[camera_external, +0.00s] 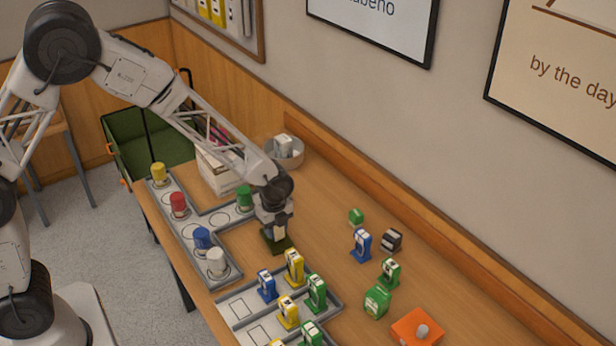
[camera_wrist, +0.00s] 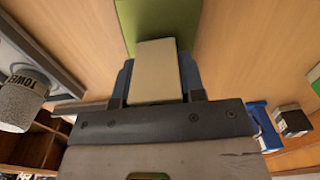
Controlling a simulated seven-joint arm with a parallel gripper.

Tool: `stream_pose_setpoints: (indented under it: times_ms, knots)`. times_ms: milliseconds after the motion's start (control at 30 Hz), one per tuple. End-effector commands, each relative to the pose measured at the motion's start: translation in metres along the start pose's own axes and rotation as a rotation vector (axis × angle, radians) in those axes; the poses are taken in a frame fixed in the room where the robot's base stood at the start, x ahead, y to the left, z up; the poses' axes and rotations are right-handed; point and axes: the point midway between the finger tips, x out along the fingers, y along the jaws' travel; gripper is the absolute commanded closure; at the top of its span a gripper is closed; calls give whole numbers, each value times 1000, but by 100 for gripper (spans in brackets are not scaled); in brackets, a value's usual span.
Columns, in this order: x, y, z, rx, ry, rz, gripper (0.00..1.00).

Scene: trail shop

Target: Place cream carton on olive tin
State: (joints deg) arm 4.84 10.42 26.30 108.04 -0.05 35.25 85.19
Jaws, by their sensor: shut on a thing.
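The cream carton (camera_wrist: 158,70) is gripped between my two fingers in the wrist view, its pale face toward the camera. My gripper (camera_external: 276,228) is shut on it and points down over the middle of the table in the external view, where the carton is mostly hidden by the fingers. The olive tin (camera_wrist: 142,17) shows as a flat green surface just beyond the carton in the wrist view. In the external view the olive tin (camera_external: 277,244) stands directly below my fingertips. I cannot tell whether carton and tin touch.
A grey tray (camera_external: 192,222) with coloured cylinders lies left of my gripper. Another grey tray (camera_external: 237,312) with small coloured figures lies in front. A blue figure (camera_external: 361,245), a dark box (camera_external: 391,240) and green pieces stand to the right.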

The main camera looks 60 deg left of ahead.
Motion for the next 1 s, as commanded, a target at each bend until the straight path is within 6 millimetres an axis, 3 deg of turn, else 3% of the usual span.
stream_pose_setpoints:
  times_ms: [500, 533, 667, 1000]
  knots:
    - [7, 0, 0, 0, 0, 0, 87]
    - [7, 0, 0, 0, 0, 0, 60]
    - [6, 0, 0, 0, 0, 0, 40]
    - [6, 0, 0, 0, 0, -1, 38]
